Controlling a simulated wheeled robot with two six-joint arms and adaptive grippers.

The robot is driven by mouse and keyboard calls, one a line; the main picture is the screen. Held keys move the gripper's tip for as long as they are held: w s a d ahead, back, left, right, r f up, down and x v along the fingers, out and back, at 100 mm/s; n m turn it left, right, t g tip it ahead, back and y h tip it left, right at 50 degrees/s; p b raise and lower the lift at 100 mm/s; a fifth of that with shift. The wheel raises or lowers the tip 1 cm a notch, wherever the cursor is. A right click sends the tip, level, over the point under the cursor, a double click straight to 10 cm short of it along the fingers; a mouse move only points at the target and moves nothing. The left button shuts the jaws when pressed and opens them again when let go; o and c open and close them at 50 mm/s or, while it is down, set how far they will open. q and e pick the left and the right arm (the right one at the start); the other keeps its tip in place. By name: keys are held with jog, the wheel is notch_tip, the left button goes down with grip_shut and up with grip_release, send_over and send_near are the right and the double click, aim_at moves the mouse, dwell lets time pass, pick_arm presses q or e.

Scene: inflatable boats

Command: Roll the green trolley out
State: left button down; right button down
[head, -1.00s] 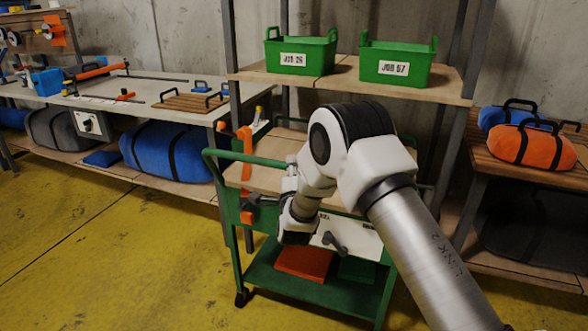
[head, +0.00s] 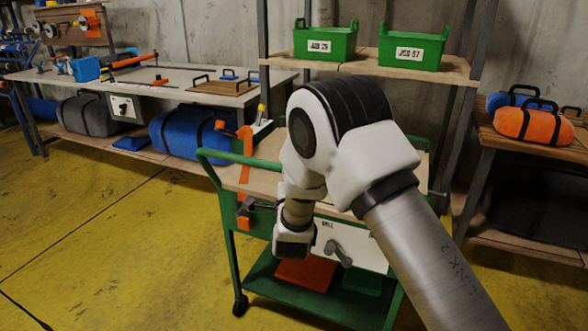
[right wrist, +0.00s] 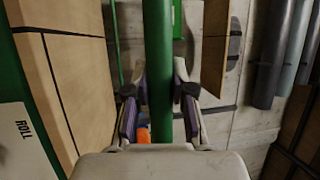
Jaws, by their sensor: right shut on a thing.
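The green trolley (head: 233,265) stands in front of the shelving in the head view, with a wooden top, a white front panel with a dark handle, and a lower shelf. My right arm crosses in front of it and hides part of its top and right side. In the right wrist view, my right gripper (right wrist: 158,95) is shut around a green bar (right wrist: 159,60) of the trolley, one finger on each side. The white panel (right wrist: 22,140) marked ROLL shows at left there. My right fingers are not clear in the head view. My left gripper is out of view.
Shelving with two green bins (head: 325,42) stands behind the trolley. An orange clamp (head: 245,165) is at its left end. A workbench (head: 190,95) with bags below is at left, a bag rack (head: 530,155) at right. The yellow floor (head: 110,240) at front left is clear.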

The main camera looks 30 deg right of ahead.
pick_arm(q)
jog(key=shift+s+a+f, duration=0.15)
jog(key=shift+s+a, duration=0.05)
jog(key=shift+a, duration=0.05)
pick_arm(e)
jog(key=shift+s+a+f, duration=0.2)
jog(key=shift+s+a, duration=0.3)
jog(key=shift+f, duration=0.1)
jog(key=c, duration=1.1)
grip_release()
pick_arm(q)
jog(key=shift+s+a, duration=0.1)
pick_arm(e)
jog(key=shift+o, duration=0.6)
jog(key=shift+s+a+r, duration=0.15)
jog(key=shift+r, duration=0.1)
jog(key=v, duration=0.7)
jog(key=shift+s, duration=0.2)
jog(key=shift+a+f, duration=0.1)
